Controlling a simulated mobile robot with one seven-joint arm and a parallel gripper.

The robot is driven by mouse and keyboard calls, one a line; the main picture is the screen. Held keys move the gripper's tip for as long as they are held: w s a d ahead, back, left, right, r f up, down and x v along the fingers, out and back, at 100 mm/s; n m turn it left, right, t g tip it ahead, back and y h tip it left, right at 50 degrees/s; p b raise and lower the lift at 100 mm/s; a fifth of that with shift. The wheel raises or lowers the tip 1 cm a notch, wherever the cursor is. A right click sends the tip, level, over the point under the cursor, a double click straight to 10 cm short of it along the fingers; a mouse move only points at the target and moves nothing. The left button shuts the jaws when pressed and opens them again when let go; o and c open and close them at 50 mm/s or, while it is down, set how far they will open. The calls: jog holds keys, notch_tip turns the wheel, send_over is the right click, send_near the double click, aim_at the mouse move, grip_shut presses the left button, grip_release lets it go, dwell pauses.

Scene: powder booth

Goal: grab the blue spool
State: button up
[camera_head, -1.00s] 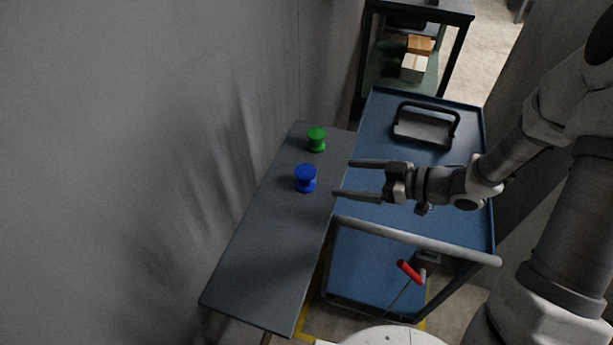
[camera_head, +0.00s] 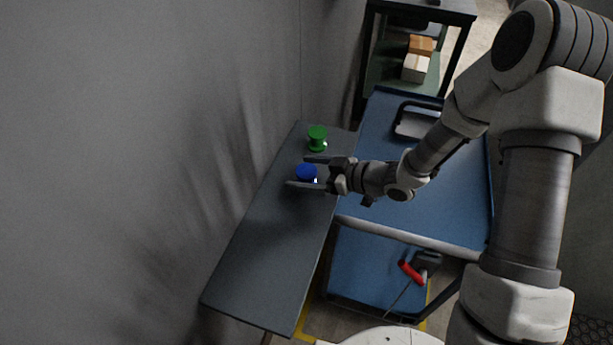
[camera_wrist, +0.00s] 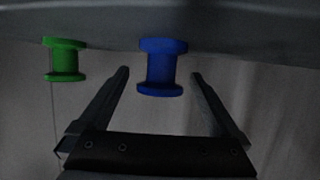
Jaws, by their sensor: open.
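The blue spool (camera_head: 306,172) stands on the narrow grey table (camera_head: 262,250). My gripper (camera_head: 304,172) is open, and in the head view its two fingers lie on either side of the spool. In the wrist view the blue spool (camera_wrist: 162,68) shows between the fingertips of my gripper (camera_wrist: 158,75), with a gap on both sides. The fingers do not appear to touch it. In the head view the lower part of the spool is partly hidden by the near finger.
A green spool (camera_head: 317,138) stands on the same table, just beyond the far finger; it also shows at the left in the wrist view (camera_wrist: 64,60). A blue cart (camera_head: 440,215) with a handle rail adjoins the table's right side. A grey wall (camera_head: 120,150) runs along the left.

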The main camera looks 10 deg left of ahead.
jog(key=shift+c, duration=0.3)
jog(key=c, duration=1.4)
grip_shut()
jog(key=shift+r, duration=0.1)
